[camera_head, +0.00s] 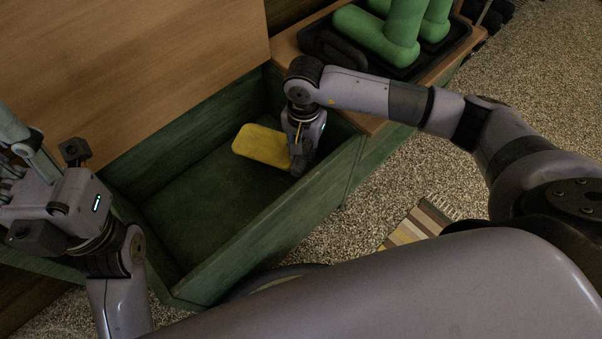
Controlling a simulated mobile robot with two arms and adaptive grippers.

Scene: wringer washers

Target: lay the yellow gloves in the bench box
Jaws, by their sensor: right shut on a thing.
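The yellow gloves (262,146) show as one flat yellow piece inside the green bench box (262,228), toward its right end. My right gripper (298,168) reaches down into the box and is shut on the right end of the gloves. Whether the gloves touch the box floor I cannot tell. The fingertips are partly hidden. The box is open, with its wooden lid (150,65) raised behind it. My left gripper (40,195) is at the left edge, outside the box; its fingers are cut off or unclear.
Green boots (385,35) lie in a black tray (410,68) on the wooden bench top at the right. A striped mat (418,222) lies on the speckled floor. The left part of the box floor is bare. The box's front wall stands between my body and its inside.

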